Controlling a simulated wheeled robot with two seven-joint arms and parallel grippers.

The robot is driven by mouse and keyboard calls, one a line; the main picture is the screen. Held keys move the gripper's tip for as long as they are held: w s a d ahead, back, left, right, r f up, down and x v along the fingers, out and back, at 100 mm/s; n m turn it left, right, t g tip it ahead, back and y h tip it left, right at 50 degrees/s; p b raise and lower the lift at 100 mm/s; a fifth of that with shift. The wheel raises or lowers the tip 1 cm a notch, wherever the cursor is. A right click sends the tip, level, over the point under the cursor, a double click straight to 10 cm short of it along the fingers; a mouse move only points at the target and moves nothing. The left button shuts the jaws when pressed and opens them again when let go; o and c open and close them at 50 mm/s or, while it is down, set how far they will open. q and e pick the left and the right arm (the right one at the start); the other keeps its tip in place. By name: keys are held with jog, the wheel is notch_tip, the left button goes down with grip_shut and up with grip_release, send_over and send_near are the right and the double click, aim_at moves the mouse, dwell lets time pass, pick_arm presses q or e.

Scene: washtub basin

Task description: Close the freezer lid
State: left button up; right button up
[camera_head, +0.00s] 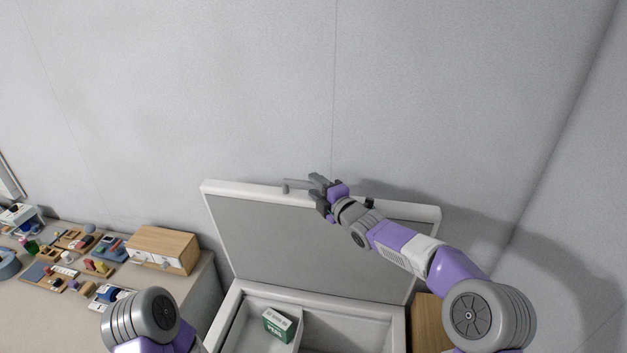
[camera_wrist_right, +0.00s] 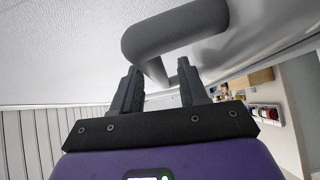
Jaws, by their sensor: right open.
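The freezer lid (camera_head: 285,240) is open and stands raised at the back of the freezer (camera_head: 224,312), its grey inner face towards me. A grey bar handle (camera_head: 296,184) is on the lid's upper edge. My right gripper (camera_head: 315,189) is open at this handle, and its fingers cover part of it in the head view. In the right wrist view the handle (camera_wrist_right: 172,32) is a thick rounded bar just beyond the open fingers (camera_wrist_right: 158,72). Part of it shows between the fingertips; contact cannot be told. My left gripper is out of view.
A green and white box (camera_head: 277,324) lies inside the freezer. On the left, a counter (camera_head: 207,272) holds a wooden drawer box (camera_head: 163,250) and several small colourful items. A wooden surface (camera_head: 429,322) stands right of the freezer. A grey wall (camera_head: 250,100) is behind the lid.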

jog(key=shift+x, duration=0.8)
grip_shut()
